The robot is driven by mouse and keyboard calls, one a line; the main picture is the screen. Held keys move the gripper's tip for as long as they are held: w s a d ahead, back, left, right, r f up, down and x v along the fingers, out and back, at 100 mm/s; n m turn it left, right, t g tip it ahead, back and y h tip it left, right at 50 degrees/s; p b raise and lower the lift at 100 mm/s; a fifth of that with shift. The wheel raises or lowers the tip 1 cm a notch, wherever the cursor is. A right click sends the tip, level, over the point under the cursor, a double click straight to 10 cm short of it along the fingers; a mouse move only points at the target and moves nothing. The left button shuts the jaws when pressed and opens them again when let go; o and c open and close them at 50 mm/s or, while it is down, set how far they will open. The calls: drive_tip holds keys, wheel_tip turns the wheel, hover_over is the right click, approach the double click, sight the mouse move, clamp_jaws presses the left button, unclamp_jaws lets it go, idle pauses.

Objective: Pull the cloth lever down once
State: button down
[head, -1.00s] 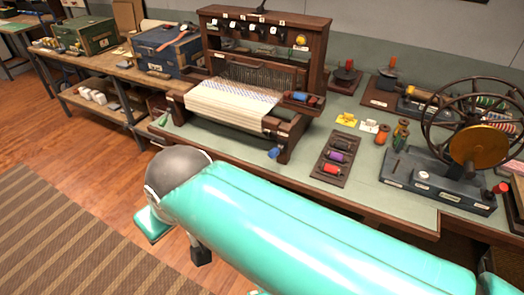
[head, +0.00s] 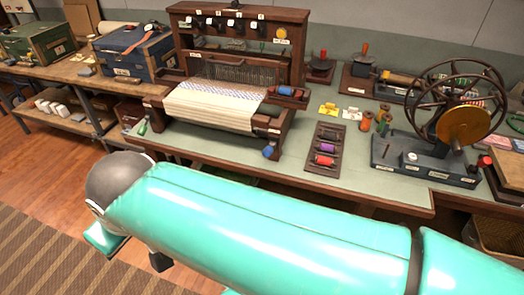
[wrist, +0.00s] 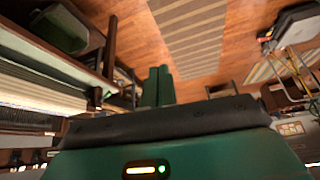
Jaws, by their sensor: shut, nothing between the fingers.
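A brown wooden loom (head: 172,65) with white patterned cloth (head: 215,105) stands on the green-topped bench. A green handle (head: 142,127) shows at its front left and a round blue knob (head: 269,152) at its front right. Their labels are too small to read, so I cannot tell which one is the cloth lever. In the wrist view, the two green fingers of my gripper (wrist: 158,85) are together and empty. The loom's wooden side and cloth edge (wrist: 35,95) appear at the left there, apart from the fingers. My teal arm crosses the head view in front of the bench.
A rack of colored spools (head: 322,160) and a wheel device (head: 430,150) stand right of the loom. Blue (head: 130,57) and green (head: 35,45) boxes are left. Wooden floor (head: 50,165) and a striped rug (head: 40,255) lie before the bench.

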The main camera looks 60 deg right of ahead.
drive_tip(key=w+d+m+g, duration=0.2)
drive_tip(key=w+d+m, duration=0.25)
drive_tip(key=d, duration=0.55)
drive_tip(key=m+g+y, duration=0.1)
drive_tip(key=m+g, duration=0.3)
drive_tip(key=m, duration=0.7)
approach(268, 147)
drive_tip(key=shift+s+f, duration=0.15)
drive_tip(key=shift+f, duration=0.25)
drive_tip(key=shift+a+f, duration=0.15)
drive_tip(key=shift+f, duration=1.6)
drive_tip(key=shift+a+f, duration=0.15)
drive_tip(key=shift+f, duration=1.6)
